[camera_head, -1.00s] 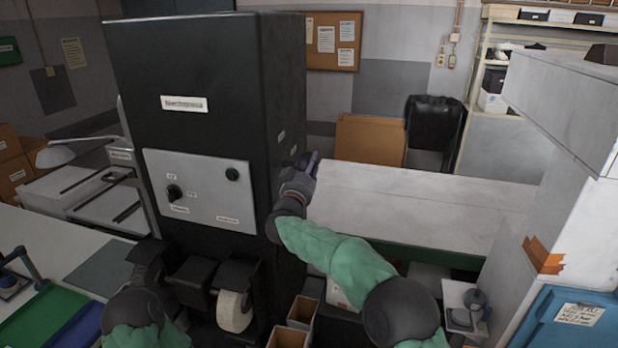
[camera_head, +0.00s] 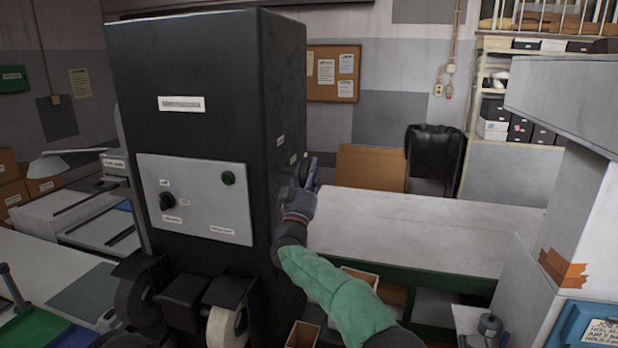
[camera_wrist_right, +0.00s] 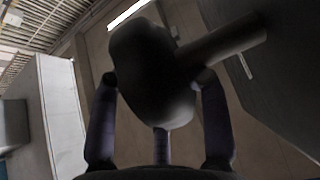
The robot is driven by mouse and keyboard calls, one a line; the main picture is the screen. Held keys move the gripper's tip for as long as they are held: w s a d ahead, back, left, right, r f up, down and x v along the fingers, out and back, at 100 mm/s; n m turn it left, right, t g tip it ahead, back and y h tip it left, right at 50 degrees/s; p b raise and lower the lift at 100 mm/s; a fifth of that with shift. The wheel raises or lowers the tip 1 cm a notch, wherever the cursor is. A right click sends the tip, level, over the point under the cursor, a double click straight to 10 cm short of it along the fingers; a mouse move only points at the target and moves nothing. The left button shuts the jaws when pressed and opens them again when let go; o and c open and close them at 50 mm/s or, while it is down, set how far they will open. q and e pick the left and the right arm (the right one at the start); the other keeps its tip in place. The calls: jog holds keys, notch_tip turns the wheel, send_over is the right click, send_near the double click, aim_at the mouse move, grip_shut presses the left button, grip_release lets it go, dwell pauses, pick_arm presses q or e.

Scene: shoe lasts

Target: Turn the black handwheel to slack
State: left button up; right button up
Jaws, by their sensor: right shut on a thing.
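The black machine (camera_head: 195,70) stands left of centre in the head view. The black handwheel (camera_head: 300,168) sticks out from its right side and is mostly hidden by my fingers. In the right wrist view the handwheel (camera_wrist_right: 143,62) is a dark, rounded disc on a short shaft (camera_wrist_right: 225,48) that runs to the dark machine side. My right gripper (camera_head: 308,175) is shut on the handwheel, with fingers on both sides of it in the wrist view (camera_wrist_right: 157,82). The handwheel's turn angle cannot be read. My left gripper is out of view.
The machine's front has a grey panel (camera_head: 225,205) with a black knob (camera_head: 167,201) and a green button (camera_head: 228,178). A long pale bench (camera_head: 430,225) lies to the right. A grey housing (camera_head: 575,190) stands at the far right.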

dwell(0.3)
jog(key=o, duration=1.2)
jog(key=shift+c, duration=0.2)
jog(key=v, duration=1.2)
